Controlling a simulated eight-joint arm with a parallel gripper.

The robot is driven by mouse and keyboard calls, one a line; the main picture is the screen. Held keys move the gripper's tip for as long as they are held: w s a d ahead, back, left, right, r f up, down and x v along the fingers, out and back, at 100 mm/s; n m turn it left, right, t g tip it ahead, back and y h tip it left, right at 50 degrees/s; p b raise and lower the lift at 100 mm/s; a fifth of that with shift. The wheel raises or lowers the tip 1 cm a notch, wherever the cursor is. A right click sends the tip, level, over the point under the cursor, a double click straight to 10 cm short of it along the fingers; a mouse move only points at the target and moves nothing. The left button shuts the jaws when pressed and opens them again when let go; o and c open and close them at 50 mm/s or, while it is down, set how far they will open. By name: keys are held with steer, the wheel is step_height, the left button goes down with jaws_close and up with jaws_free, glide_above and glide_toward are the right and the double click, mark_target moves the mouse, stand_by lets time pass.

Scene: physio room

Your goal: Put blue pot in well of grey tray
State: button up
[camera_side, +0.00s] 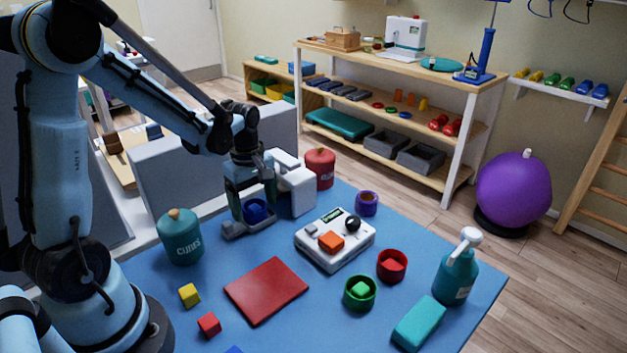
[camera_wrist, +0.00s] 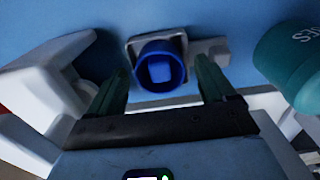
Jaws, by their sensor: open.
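The blue pot (camera_side: 255,211) stands upright at the square well of the grey tray (camera_side: 236,231), and appears to sit inside its walls. In the wrist view the blue pot (camera_wrist: 142,73) holds a blue cube (camera_wrist: 160,70). The grey tray (camera_wrist: 209,50) shows behind the pot and as an arm to the right. My gripper (camera_side: 252,193) is over the tray, pointing down. Its two fingers are open, one on each side of the pot, with gaps visible in the wrist view. The pot's base is hidden.
A white device (camera_side: 296,184) stands close beside my gripper. A green canister (camera_side: 180,238) and red canister (camera_side: 320,169) flank the area. A white box with buttons (camera_side: 335,256), purple pot (camera_side: 367,204), red pot (camera_side: 392,266) and green pot (camera_side: 360,305) are nearby. A red mat (camera_side: 266,290) lies in front.

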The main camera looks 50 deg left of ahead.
step_height(320, 180, up, 11)
steer(key=s+d+m+t, duration=0.4)
steer(key=d+m+t, duration=0.3)
steer(key=d+m, duration=0.5)
steer(key=shift+s+m, duration=0.2)
steer(key=shift+m, duration=2.8)
steer(key=shift+c, duration=0.3)
